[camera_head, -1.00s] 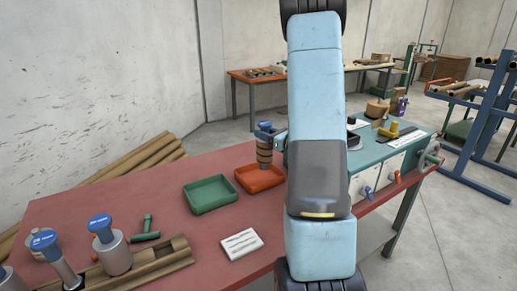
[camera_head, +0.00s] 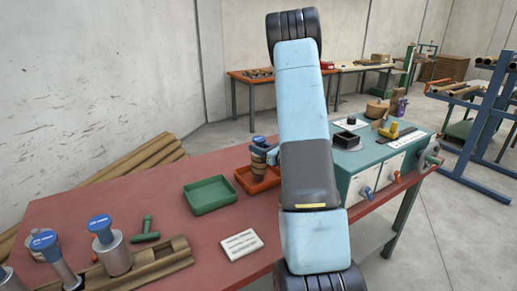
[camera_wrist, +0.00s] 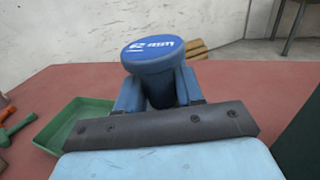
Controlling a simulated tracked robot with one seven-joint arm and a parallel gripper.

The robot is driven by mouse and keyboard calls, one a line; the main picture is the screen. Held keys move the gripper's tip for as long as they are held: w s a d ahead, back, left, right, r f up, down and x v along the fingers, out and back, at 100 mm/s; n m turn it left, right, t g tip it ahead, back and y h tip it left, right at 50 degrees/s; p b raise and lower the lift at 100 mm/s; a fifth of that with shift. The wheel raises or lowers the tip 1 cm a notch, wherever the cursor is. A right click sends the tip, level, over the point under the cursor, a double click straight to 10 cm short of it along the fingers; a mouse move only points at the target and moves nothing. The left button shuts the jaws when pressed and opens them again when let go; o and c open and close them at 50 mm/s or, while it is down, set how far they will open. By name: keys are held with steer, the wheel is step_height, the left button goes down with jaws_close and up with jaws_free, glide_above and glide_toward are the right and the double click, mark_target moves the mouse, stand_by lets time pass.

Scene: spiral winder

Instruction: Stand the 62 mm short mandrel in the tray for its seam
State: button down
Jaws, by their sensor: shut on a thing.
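The short mandrel (camera_head: 258,156) has a blue cap and a brown body in the head view. Its cap (camera_wrist: 153,50) reads 62 mm in the wrist view. My gripper (camera_head: 270,155) is shut on it, with the blue fingers (camera_wrist: 157,90) on either side just below the cap. The mandrel is about upright at the orange tray (camera_head: 262,187); I cannot tell whether its foot touches the tray floor. A green tray (camera_head: 210,196) lies empty just left of it and also shows in the wrist view (camera_wrist: 75,122).
Other blue-capped mandrels (camera_head: 112,252) stand at the front left by a brown trough (camera_head: 170,257). A green T-handled tool (camera_head: 147,230) and a white card (camera_head: 242,244) lie on the red table (camera_head: 185,224). A teal machine (camera_head: 375,155) stands right of my arm.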

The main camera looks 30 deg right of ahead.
steer(key=c, duration=0.7)
jaws_free()
steer(key=shift+f, duration=0.1)
steer(key=v, duration=1.2)
steer(key=s+a+r+n+g+y, duration=0.2)
steer(key=s+a+r+n+g, duration=0.15)
steer(key=a+n, duration=0.35)
steer(key=s+a+r+n+g+y, duration=0.25)
steer(key=a+r+n+g, duration=0.2)
steer(key=a, duration=0.55)
steer(key=s+a+r+n+g+y, duration=0.1)
steer(key=s+a+r+n+g, duration=0.2)
steer(key=a+r+n+g, duration=0.4)
steer(key=s+a+n+h, duration=0.4)
steer(key=s+n+h, duration=0.25)
steer(key=s, duration=0.35)
steer(key=s+r+n+t+h, duration=0.1)
steer(key=r+n, duration=0.1)
steer(key=s+d+r+n+t+h, duration=0.1)
steer(key=s+r+n+h, duration=0.1)
steer(key=s+d+r+n+t+h, duration=0.1)
steer(key=r+n+h, duration=0.1)
steer(key=r+n, duration=0.1)
steer(key=shift+s+d+t, duration=0.15)
steer(key=shift+d+t, duration=0.1)
steer(key=shift+t, duration=0.05)
